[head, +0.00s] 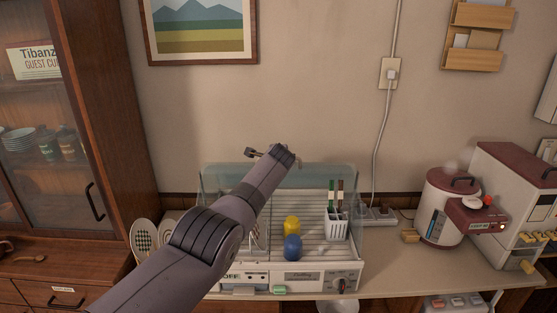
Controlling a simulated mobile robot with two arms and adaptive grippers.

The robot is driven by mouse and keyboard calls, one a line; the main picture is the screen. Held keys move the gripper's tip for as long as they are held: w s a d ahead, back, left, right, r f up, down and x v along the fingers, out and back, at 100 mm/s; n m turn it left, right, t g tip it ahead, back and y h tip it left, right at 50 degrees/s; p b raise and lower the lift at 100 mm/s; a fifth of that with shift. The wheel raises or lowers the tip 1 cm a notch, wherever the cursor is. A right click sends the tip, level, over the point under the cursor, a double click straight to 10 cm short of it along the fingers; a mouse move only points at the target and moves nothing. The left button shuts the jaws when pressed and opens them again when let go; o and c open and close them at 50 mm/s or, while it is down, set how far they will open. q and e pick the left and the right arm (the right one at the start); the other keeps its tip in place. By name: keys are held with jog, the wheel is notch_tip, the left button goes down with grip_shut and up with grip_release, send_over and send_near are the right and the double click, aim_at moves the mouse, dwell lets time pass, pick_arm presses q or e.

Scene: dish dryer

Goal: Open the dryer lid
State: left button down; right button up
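The dish dryer (303,277) stands on the counter in the middle of the head view. Its clear bluish lid (325,177) shows as a see-through panel along the upper back. The rack's front looks uncovered, though clear plastic there is hard to judge. My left arm reaches from the lower left across the dryer. My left gripper (272,154) is by the lid's upper edge, in front of the wall. I cannot tell whether it touches the lid. Its fingers are mostly hidden behind the wrist, so their opening is unclear. My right gripper is out of view.
Inside the dryer are a yellow cup (292,224), a blue cup (293,248) and a white utensil holder (337,226). A rice cooker (437,215) stands to the right, a wooden cabinet (115,130) to the left. A framed picture (201,30) hangs above.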

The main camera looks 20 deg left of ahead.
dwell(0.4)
pick_arm(q)
jog(key=c, duration=1.7)
grip_release()
jog(key=shift+s+d+r, duration=0.1)
jog(key=shift+d, duration=0.15)
jog(key=shift+s+d+r, duration=0.1)
jog(key=shift+s+r, duration=0.1)
jog(key=shift+s, duration=0.1)
jog(key=shift+s+r, duration=0.35)
jog(key=shift+s, duration=0.5)
jog(key=shift+v, duration=2.3)
